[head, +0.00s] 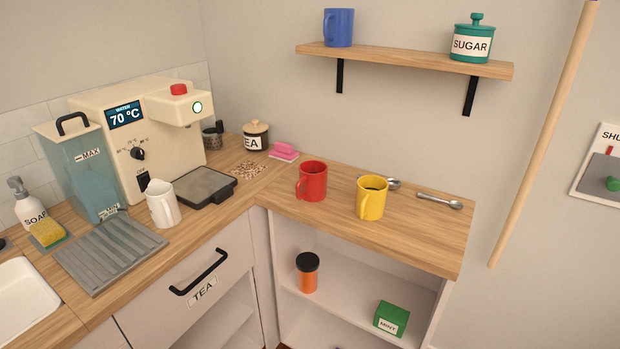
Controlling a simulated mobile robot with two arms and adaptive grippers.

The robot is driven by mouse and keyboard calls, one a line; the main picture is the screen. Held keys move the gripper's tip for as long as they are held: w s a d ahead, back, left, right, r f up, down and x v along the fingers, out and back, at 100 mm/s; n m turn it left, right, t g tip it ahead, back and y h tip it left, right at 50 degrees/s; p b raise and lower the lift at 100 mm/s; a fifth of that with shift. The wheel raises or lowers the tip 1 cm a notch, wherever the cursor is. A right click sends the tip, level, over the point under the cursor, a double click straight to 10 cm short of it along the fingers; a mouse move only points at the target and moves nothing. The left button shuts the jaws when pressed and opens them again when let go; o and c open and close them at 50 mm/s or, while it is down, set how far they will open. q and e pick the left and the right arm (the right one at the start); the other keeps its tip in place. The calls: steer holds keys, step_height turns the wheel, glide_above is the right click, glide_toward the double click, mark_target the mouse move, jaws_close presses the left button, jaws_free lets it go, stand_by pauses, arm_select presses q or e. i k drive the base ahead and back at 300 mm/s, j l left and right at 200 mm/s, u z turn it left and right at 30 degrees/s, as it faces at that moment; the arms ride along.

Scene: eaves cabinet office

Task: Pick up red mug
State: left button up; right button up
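The red mug (312,183) stands upright on the right-hand wooden counter (420,240), near the inner corner. Its handle points to the left and slightly toward me. It looks dark inside, and I cannot tell what it holds. Neither of my grippers shows in the head view.
A yellow mug (371,200) stands just right of the red one, with spoons (440,200) behind and beside it. A pink sponge stack (285,151) is behind left. A white jug (162,204) and hot water machine (140,125) are left. A shelf (400,60) hangs above.

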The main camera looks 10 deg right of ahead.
mark_target(311, 185)
steer(key=i+j+z, duration=0.15)
steer(key=i+j, duration=0.15)
steer(key=i, duration=0.2)
steer(key=i+j+z, duration=0.2)
steer(key=i+j, duration=0.15)
steer(key=i, duration=0.15)
